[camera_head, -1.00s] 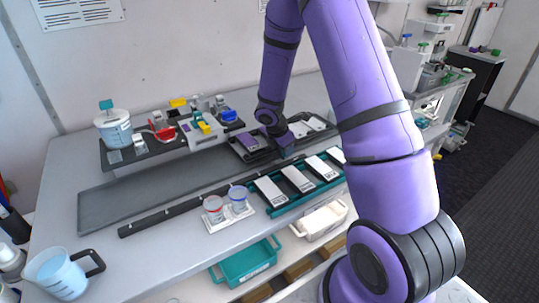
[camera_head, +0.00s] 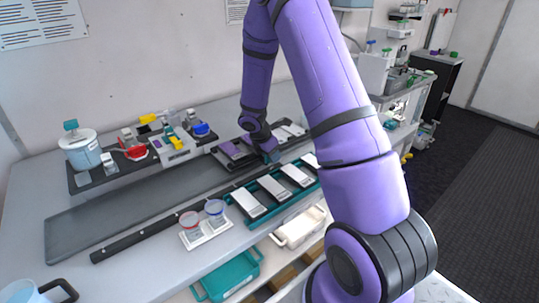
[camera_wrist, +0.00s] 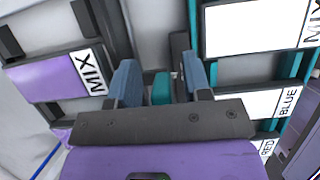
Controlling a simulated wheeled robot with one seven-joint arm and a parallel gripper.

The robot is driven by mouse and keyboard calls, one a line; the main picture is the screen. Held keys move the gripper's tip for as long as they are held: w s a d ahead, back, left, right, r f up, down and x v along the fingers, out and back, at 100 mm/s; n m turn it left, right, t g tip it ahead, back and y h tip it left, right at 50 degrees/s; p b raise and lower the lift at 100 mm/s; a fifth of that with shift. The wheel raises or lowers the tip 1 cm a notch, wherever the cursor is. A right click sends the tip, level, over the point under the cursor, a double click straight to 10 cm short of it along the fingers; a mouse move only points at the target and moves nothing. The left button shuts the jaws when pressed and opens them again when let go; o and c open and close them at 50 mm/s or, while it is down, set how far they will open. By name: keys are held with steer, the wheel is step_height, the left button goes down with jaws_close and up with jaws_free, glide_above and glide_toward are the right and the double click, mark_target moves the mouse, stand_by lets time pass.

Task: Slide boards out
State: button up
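White boards (camera_head: 248,202) lie in a row in a teal tray (camera_head: 262,222) at the middle of the bench. The wrist view shows boards in a teal frame on the right, including one labelled BLUE (camera_wrist: 243,102). Behind is a dark rack with purple and white boards; a purple MIX board (camera_wrist: 48,78) shows at left in the wrist view. My gripper (camera_head: 270,156) is between rack and tray, pointing down. Its blue fingers (camera_wrist: 160,80) are apart. A teal piece (camera_wrist: 161,87) shows in the gap between them; I cannot tell how far below it is.
Two small cups (camera_head: 203,216) on a white holder stand left of the tray. A long dark rail (camera_head: 150,236) runs along the bench. A lidded jar (camera_head: 80,148) and small coloured parts stand at the back left. Teal and white bins (camera_head: 232,278) sit below the bench edge.

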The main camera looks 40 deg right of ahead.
steer(key=v, duration=1)
steer(key=shift+r, duration=0.35)
steer(key=shift+a, duration=0.15)
steer(key=s+a+r+m+t, duration=0.1)
steer(key=s+a+r+m, duration=0.1)
steer(key=s+r+m, duration=0.3)
steer(key=s+a+r+m+y, duration=0.1)
steer(key=s+a+r, duration=0.15)
steer(key=r, duration=0.35)
steer(key=s+a+r+m+t, duration=0.1)
steer(key=s+a+r+m, duration=0.15)
steer(key=r, duration=0.35)
steer(key=s+a+r+m+t+y, duration=0.1)
steer(key=s+a+r+m, duration=0.1)
steer(key=s, duration=0.4)
steer(key=s+a+r+m+t+y, duration=0.1)
steer(key=s+a+r+m, duration=0.2)
steer(key=s, duration=0.3)
steer(key=s+a+r+m+t+y, duration=0.1)
steer(key=s+a+r+m, duration=0.2)
steer(key=s, duration=0.4)
steer(key=shift+m+y, duration=0.3)
steer(key=shift+m, duration=0.45)
steer(key=shift+s+a, duration=0.1)
steer(key=shift+a, duration=0.05)
